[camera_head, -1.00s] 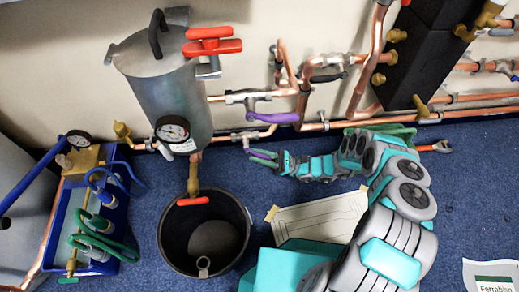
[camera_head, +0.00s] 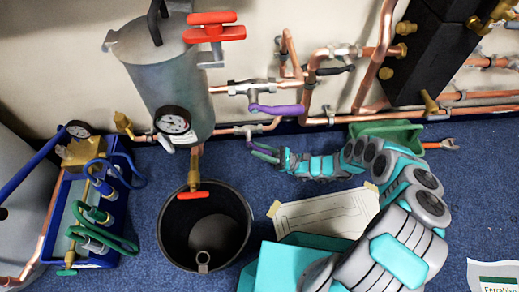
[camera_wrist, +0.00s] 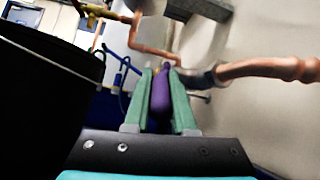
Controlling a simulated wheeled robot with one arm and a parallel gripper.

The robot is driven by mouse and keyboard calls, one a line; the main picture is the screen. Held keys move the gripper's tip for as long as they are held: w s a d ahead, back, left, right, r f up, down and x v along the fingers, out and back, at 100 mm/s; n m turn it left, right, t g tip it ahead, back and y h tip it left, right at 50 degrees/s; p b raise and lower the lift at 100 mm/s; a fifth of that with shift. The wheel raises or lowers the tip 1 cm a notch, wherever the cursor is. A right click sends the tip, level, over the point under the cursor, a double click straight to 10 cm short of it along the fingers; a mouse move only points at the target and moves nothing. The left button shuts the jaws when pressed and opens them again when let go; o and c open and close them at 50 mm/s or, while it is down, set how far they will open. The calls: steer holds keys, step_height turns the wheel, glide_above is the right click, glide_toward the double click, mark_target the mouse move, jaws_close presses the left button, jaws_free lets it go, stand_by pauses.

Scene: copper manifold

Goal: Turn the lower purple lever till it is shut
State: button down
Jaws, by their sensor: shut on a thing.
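The lower purple lever (camera_head: 262,147) hangs off a valve on the lower copper pipe, right of the grey tank, and slants down to the right in the head view. My gripper (camera_head: 264,154) is shut on it. In the wrist view the purple lever (camera_wrist: 160,95) lies lengthwise between the two green fingers of my gripper (camera_wrist: 161,92). The fingers hide part of the lever in the head view. The upper purple lever (camera_head: 278,109) lies roughly level along the pipe above, apart from my gripper.
A black bucket (camera_head: 165,232) stands below the tank (camera_head: 165,85), left of my gripper. A paper sheet (camera_head: 310,218) lies on the blue floor. A green bin (camera_head: 385,129) stands behind my arm. Copper pipes run along the wall.

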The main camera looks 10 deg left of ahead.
steer(key=c, duration=0.8)
jaws_free()
steer(key=shift+o, duration=0.2)
steer(key=shift+w+r+h+p, duration=0.1)
steer(key=shift+r+h+p, duration=0.15)
steer(key=shift+p, duration=0.3)
steer(key=shift+d+h+p, duration=0.15)
steer(key=shift+h+p, duration=0.3)
steer(key=shift+h, duration=0.2)
